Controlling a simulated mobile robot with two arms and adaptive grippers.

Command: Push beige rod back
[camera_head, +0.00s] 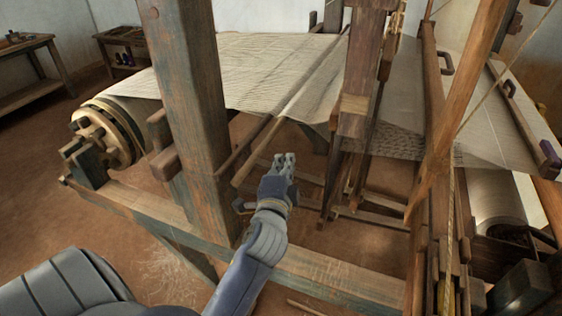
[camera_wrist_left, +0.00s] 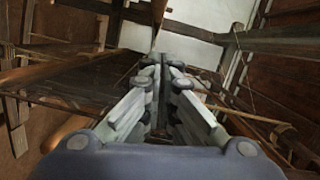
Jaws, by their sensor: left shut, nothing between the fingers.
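A long beige-brown rod (camera_head: 262,150) runs from just left of my gripper up and away across the cream warp sheet (camera_head: 270,62). A second, shorter brown rod (camera_head: 243,146) lies beside it on the left. My left gripper (camera_head: 284,158) is shut and empty, its fingertips just right of the beige rod's near part; I cannot tell whether they touch it. The left wrist view shows the closed fingers (camera_wrist_left: 163,70) with a narrow, pale brown bar (camera_wrist_left: 157,22) beyond their tips; I cannot tell which bar it is. My right gripper is not in view.
A thick wooden post (camera_head: 190,110) stands left of my arm. The loom's low front beam (camera_head: 330,280) passes beneath it. Upright beater and frame timbers (camera_head: 360,90) stand to the right. A warp roller (camera_head: 105,135) is at left, and a side table (camera_head: 25,45) stands farther left.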

